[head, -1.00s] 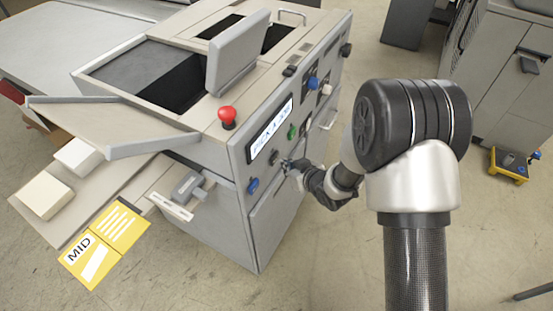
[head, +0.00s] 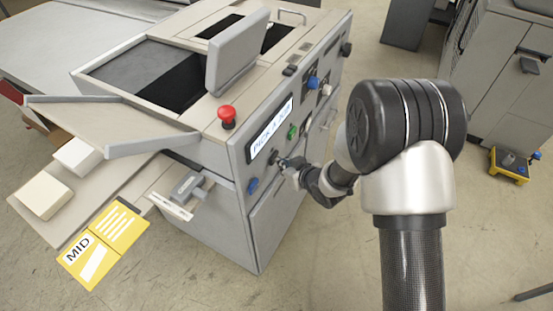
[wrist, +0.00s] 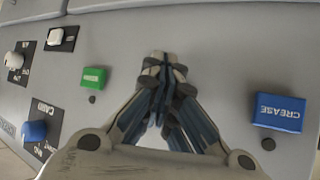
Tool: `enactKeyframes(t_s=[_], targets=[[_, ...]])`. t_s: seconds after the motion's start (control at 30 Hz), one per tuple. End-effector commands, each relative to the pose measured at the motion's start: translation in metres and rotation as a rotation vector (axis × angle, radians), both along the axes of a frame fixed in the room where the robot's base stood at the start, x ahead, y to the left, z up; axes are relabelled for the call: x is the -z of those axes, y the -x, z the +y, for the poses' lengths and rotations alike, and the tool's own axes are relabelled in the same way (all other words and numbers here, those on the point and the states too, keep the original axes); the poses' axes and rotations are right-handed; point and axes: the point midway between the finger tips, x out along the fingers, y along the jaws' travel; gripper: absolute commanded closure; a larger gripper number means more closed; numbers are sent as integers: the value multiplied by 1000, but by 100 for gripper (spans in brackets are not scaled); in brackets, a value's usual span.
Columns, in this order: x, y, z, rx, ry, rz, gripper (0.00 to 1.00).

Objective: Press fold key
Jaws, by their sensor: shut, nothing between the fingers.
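My gripper (wrist: 160,75) is shut and empty, its fingertips together close to the grey machine's front panel. In the head view the gripper (head: 284,163) is at the panel, between a green key (head: 292,131) and a blue key (head: 252,185). The wrist view shows the green key (wrist: 94,77) left of the fingertips and a blue key marked CREASE (wrist: 279,112) to the right. No key marked FOLD is readable; the panel behind the fingers is hidden. I cannot tell whether the fingertips touch anything.
A lit display (head: 270,131) reading "PICK A JOB" is above the keys. A red mushroom button (head: 227,116) stands on the machine's top. More knobs, including a blue one (wrist: 34,131), are at the left of the wrist view. A grey handle block (head: 188,186) sticks out left of the panel.

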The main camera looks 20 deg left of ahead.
Motion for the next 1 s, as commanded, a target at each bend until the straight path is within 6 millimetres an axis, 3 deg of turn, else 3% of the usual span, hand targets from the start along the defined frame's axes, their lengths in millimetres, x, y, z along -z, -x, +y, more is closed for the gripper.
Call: enactKeyframes(t_s=[0.37,1.0], targets=[[0,0,3,-1,0,-1,100],[-1,1,-13,-1,0,-1,100]])
